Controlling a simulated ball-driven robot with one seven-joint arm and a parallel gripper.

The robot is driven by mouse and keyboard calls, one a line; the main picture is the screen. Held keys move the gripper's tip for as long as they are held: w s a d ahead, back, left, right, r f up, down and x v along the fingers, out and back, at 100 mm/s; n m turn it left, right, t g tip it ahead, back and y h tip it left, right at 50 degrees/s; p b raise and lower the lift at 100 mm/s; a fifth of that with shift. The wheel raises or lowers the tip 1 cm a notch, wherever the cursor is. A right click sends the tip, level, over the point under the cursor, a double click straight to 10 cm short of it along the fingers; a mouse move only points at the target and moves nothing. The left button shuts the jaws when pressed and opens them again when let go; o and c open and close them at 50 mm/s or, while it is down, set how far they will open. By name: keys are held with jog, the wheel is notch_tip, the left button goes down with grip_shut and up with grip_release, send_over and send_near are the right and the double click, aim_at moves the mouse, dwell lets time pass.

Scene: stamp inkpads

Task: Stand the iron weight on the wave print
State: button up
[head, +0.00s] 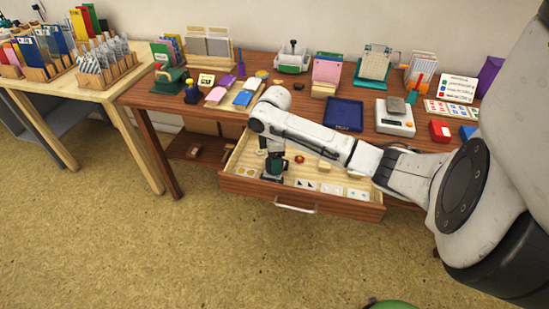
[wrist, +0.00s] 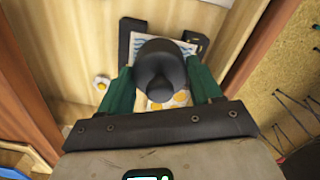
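My gripper (head: 272,170) reaches down into the left part of the open drawer (head: 345,207). Its green fingers lie on both sides of the dark grey knobbed iron weight (wrist: 160,68) in the wrist view and appear closed on it. The wave print (wrist: 146,40), white with blue wavy lines, shows partly beyond the weight, between dark pieces at its left and right. A print with yellow round marks (wrist: 168,101) shows on the near side. The weight hides much of the prints, and I cannot tell whether its base touches them.
Small printed tiles (head: 331,188) lie along the drawer's front, right of my gripper. A red-topped piece (head: 299,159) and a wooden piece (head: 325,165) lie behind them. The drawer's walls are close around my gripper. The desk above holds a blue tray (head: 343,114) and a scale (head: 394,121).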

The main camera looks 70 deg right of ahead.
jog(key=o, duration=0.4)
jog(key=shift+r, duration=0.15)
